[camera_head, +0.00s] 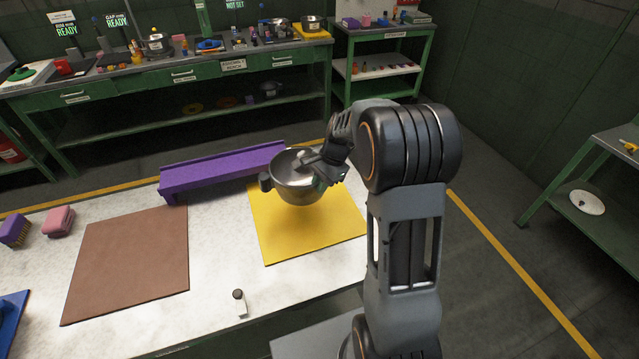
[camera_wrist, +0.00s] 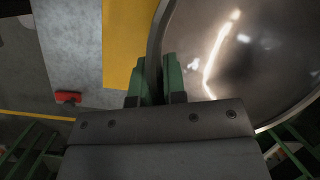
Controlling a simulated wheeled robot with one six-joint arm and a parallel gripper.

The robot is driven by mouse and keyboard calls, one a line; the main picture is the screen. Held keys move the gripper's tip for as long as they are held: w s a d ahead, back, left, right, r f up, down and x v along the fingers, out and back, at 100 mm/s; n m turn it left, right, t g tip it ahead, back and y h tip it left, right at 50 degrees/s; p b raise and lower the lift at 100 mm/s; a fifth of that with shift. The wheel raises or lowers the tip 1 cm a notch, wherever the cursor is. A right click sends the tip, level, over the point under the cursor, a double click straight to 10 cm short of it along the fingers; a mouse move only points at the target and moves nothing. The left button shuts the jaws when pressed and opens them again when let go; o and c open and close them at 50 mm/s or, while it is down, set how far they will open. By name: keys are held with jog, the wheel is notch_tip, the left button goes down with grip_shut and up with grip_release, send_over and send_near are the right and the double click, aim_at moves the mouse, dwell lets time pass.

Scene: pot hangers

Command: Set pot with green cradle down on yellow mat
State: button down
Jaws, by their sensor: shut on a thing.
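A shiny steel pot (camera_head: 292,190) with a dark side handle is upright over the back part of the yellow mat (camera_head: 305,242). Whether its base touches the mat or hangs just above it is hard to tell. My gripper (camera_head: 318,168) comes in from the right and is shut on the pot. In the wrist view, the green fingers of my gripper (camera_wrist: 154,82) pinch the rim of the pot (camera_wrist: 235,55), with the yellow mat (camera_wrist: 124,45) to the left. I cannot make out a separate green cradle on the pot.
A purple rack (camera_head: 222,168) stands behind and left of the mat. A brown mat (camera_head: 130,262) lies to the left, and a small dark-topped item (camera_head: 239,302) lies near the front edge. The mat's front half is clear. A green bench (camera_head: 165,72) stands behind.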

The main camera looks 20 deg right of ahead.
jog(key=shift+d+r, duration=0.1)
jog(key=shift+r, duration=0.15)
jog(key=shift+f+b, duration=2.35)
jog(key=shift+f, duration=1.6)
jog(key=shift+f+b, duration=0.35)
jog(key=shift+f, duration=0.2)
jog(key=c, duration=1.1)
grip_release()
jog(key=shift+f, duration=0.15)
jog(key=a+r+p+v, duration=0.1)
jog(key=a+p+v, duration=0.2)
jog(key=p+v, duration=0.6)
jog(key=v, duration=1.4)
jog(key=shift+s+r+p, duration=0.15)
jog(key=shift+r+p, duration=0.1)
jog(key=shift+p, duration=0.05)
